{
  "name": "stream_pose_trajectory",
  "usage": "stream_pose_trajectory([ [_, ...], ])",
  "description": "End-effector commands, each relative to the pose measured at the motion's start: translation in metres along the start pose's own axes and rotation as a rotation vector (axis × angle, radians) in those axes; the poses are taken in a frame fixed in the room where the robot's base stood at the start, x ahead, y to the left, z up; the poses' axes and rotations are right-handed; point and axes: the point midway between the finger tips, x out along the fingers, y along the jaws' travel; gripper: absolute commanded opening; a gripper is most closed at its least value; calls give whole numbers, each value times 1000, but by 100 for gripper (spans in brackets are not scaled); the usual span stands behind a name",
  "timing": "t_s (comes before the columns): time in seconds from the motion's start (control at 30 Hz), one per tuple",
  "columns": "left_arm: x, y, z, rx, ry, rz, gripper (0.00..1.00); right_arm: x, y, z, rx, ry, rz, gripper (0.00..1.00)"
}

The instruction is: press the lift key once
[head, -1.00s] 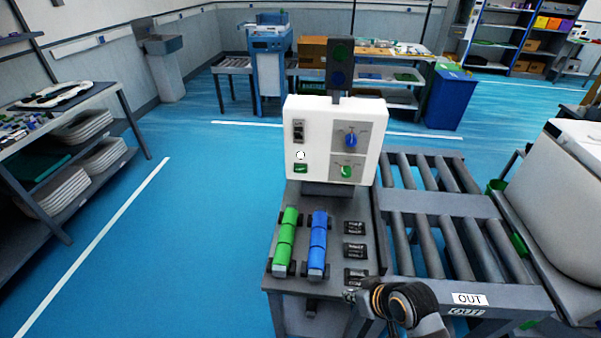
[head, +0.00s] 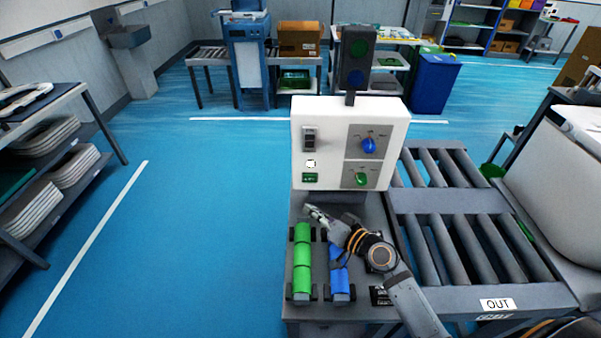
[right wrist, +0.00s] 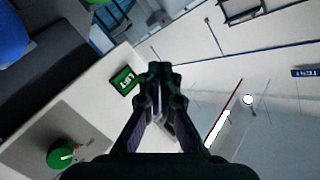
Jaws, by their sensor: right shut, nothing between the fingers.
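A white control box (head: 349,113) stands at the back of the grey bench. A small green key with white lettering (head: 310,178) sits low on the left of its front; the lettering is too small to read surely. The key also shows in the right wrist view (right wrist: 124,81), left of the fingertips. My right gripper (head: 308,209) is shut and empty, below the key in the head view and pointing toward the box. In the right wrist view its fingertips (right wrist: 160,68) are together, apart from the key in the picture. My left gripper is not in view.
A blue knob (head: 368,146) and a green knob (head: 361,180) are on the box's right side. A roller conveyor (head: 470,255) is to the right.

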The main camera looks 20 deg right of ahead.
Motion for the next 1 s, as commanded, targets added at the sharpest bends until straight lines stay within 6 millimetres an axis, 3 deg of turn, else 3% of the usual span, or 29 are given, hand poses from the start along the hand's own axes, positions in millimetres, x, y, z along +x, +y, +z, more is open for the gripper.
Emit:
stream_pose_trajectory([
  [0.1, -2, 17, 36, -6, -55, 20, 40, 0, 0, 0, 0, 0, 0, 0],
  [0.23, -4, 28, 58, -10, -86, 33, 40, 0, 0, 0, 0, 0, 0, 0],
  [0.37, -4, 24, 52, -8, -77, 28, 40, 4, 2, -4, -1, 0, 0, 0],
  [0.6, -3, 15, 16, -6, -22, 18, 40, 26, 18, -20, -2, 1, -1, 0],
  [1.0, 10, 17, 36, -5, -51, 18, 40, 58, 43, -41, 0, 0, -1, 0],
])
